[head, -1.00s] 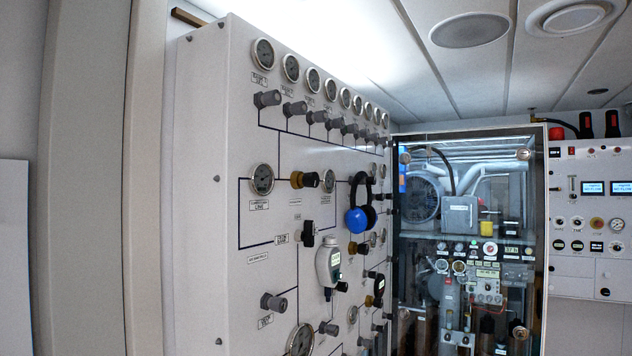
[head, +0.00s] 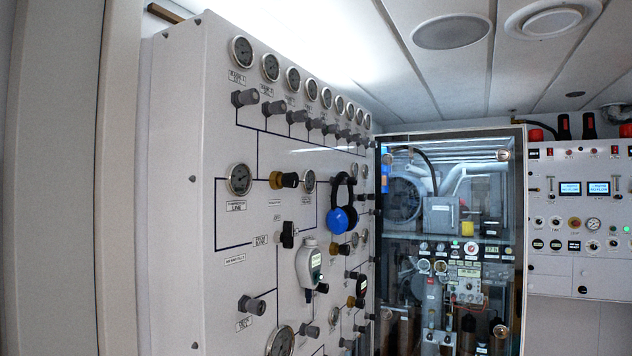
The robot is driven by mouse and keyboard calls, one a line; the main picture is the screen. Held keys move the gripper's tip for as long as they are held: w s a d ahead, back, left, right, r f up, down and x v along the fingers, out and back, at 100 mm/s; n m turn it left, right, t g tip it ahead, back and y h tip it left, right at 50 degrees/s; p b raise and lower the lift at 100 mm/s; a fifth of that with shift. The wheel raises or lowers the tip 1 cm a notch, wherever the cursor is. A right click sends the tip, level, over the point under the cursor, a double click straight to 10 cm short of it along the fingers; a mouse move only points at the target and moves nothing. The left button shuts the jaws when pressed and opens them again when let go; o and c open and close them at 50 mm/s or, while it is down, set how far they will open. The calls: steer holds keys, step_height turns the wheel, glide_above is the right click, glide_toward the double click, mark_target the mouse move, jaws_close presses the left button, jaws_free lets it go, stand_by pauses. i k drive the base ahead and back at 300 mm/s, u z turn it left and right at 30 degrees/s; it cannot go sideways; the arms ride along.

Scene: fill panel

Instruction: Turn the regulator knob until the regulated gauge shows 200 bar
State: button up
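A tall white fill panel (head: 190,220) stands at the left in the head view, seen at a slant. A brass knob with a black grip (head: 284,180) sits on it, between a gauge on the left (head: 239,179) and a smaller gauge on the right (head: 309,181). The label under the left gauge seems to end in "LINE"; the right gauge's label is too small to read. I cannot read either needle. My gripper is not in the frame.
Blue headphones (head: 343,219) and a grey handheld meter (head: 309,262) hang on the panel, right of and below the brass knob. A black valve handle (head: 288,235) sticks out below it. A glass-fronted cabinet (head: 450,140) stands behind at the right.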

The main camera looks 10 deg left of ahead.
mark_target(290, 180)
steer(key=i, duration=0.9)
